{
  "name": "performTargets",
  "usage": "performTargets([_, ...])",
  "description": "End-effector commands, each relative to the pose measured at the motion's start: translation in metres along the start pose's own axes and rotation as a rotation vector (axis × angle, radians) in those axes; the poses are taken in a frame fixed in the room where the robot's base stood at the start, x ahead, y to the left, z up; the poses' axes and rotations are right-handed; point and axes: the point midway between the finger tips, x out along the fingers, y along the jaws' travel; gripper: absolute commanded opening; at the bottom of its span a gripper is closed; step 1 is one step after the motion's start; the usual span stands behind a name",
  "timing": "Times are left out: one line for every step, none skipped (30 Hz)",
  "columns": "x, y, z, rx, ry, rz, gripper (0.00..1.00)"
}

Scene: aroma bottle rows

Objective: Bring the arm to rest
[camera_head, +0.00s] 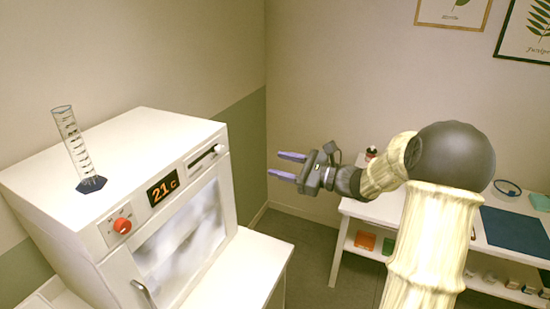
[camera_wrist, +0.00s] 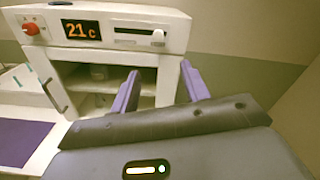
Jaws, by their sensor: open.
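My gripper (camera_head: 276,165) is held up in the air between the white machine and the table on the right. Its two purple fingers point left towards the machine and stand apart, with nothing between them. In the wrist view the fingers of my gripper (camera_wrist: 160,72) are also spread, in front of the machine's front. My arm is bent, reaching out from the right side of the head view. The white machine (camera_head: 70,195) has a 21 c display, a red knob and a window; it also shows in the wrist view (camera_wrist: 120,14).
A graduated cylinder (camera_head: 75,145) with a dark base stands on the machine's top. A white table (camera_head: 360,208) stands at the right, partly hidden by my arm, with a blue mat (camera_head: 515,236) and a small bottle (camera_head: 371,152). Floor shows between machine and table.

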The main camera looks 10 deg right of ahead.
Motion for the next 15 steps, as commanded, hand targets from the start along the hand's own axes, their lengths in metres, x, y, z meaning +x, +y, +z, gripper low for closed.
performTargets([0.002,0.005,-0.001,-0.006,0.011,0.015,0.46])
performTargets([0.003,0.009,-0.002,-0.012,0.023,0.03,0.46])
performTargets([0.006,0.018,-0.005,-0.024,0.046,0.057,0.46])
performTargets([0.008,0.027,-0.007,-0.037,0.068,0.085,0.46])
performTargets([0.01,0.036,-0.011,-0.054,0.095,0.117,0.46])
performTargets([0.012,0.052,-0.016,-0.081,0.136,0.168,0.46])
performTargets([0.013,0.065,-0.02,-0.106,0.171,0.212,0.46])
performTargets([0.013,0.079,-0.025,-0.134,0.208,0.26,0.46])
performTargets([0.011,0.098,-0.032,-0.178,0.258,0.327,0.46])
performTargets([0.009,0.112,-0.037,-0.212,0.296,0.378,0.46])
performTargets([0.006,0.124,-0.042,-0.249,0.333,0.429,0.46])
performTargets([0.001,0.141,-0.049,-0.301,0.38,0.496,0.46])
performTargets([-0.004,0.152,-0.053,-0.341,0.413,0.548,0.46])
performTargets([-0.009,0.163,-0.058,-0.382,0.444,0.596,0.46])
performTargets([-0.017,0.176,-0.064,-0.441,0.484,0.663,0.46])
